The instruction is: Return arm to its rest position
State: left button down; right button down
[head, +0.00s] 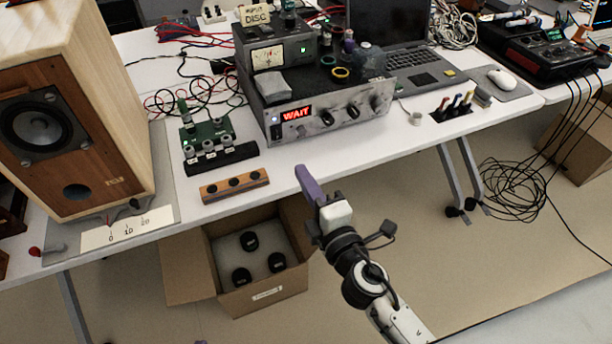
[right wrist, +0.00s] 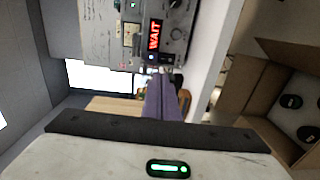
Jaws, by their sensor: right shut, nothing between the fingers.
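My right gripper (head: 303,172) has purple fingers and hangs in front of the table's front edge, to the right of the open cardboard box. Its fingers are closed together with nothing between them. In the right wrist view the purple fingers (right wrist: 162,82) point toward the amplifier with the red WAIT display. My right arm comes up from the bottom of the head view. My left gripper is not in view.
The amplifier (head: 330,125) and a wooden block with black knobs (head: 234,187) sit on the table near its front. A wooden speaker (head: 85,110) stands at the left. The cardboard box (head: 185,270) below holds black round parts. Cables (head: 515,185) hang at the right.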

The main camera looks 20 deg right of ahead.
jog(key=s+d+f+m+g, duration=0.3)
jog(key=s+f+m+g, duration=0.6)
jog(key=s+f+m, duration=0.8)
jog(key=s+f, duration=0.3)
jog(key=s, duration=0.1)
jog(key=shift+d+f+y, duration=0.15)
jog(key=shift+f+y, duration=0.15)
jog(key=shift+f, duration=0.05)
